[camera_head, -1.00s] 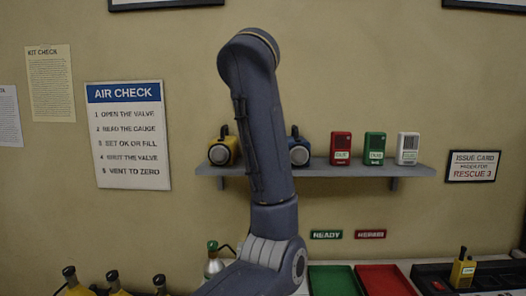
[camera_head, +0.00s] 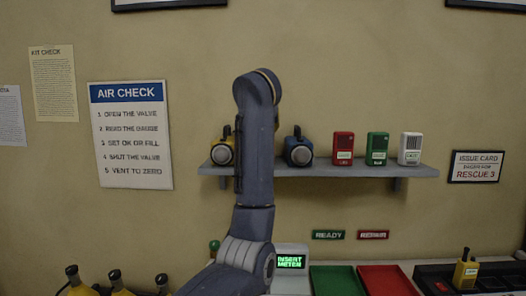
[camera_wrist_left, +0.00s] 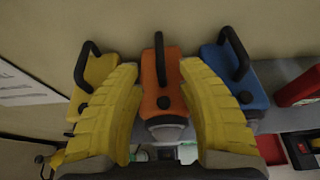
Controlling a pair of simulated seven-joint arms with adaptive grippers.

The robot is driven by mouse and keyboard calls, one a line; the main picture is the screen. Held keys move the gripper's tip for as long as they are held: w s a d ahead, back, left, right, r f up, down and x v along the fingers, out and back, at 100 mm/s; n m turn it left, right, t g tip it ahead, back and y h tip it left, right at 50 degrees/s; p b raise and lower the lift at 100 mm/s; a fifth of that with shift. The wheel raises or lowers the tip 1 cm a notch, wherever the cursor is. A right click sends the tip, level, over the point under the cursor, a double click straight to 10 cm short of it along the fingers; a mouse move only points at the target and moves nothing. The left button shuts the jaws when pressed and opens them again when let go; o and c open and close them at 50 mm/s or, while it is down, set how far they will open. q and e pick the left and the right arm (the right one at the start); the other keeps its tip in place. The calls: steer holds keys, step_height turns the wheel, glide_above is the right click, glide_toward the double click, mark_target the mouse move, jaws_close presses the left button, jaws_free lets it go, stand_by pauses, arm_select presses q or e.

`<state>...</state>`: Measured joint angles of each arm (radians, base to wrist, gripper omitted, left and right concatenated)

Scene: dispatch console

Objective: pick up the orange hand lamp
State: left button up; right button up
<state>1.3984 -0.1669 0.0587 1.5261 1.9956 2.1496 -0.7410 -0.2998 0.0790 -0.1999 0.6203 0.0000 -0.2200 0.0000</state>
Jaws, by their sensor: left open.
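The orange hand lamp (camera_wrist_left: 162,85) stands in the middle of the left wrist view, with a black handle on top and a pale round lens at its front. My left gripper (camera_wrist_left: 160,68) is open, with one yellow finger on each side of the lamp in the picture. I cannot tell whether either finger touches it. In the head view my left arm hides the orange lamp and the gripper. My right gripper is in neither view.
The yellow lamp (camera_head: 222,152) and the blue lamp (camera_head: 298,150) flank the orange one on the wall shelf (camera_head: 350,171). Red (camera_head: 343,147), green (camera_head: 377,148) and white (camera_head: 410,148) handheld units stand further right. A green tray (camera_head: 335,281) and red tray (camera_head: 386,281) lie below.

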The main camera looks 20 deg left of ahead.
arm_select(q)
steer(key=shift+x, duration=2.65)
steer(key=shift+r, duration=0.1)
jaws_close()
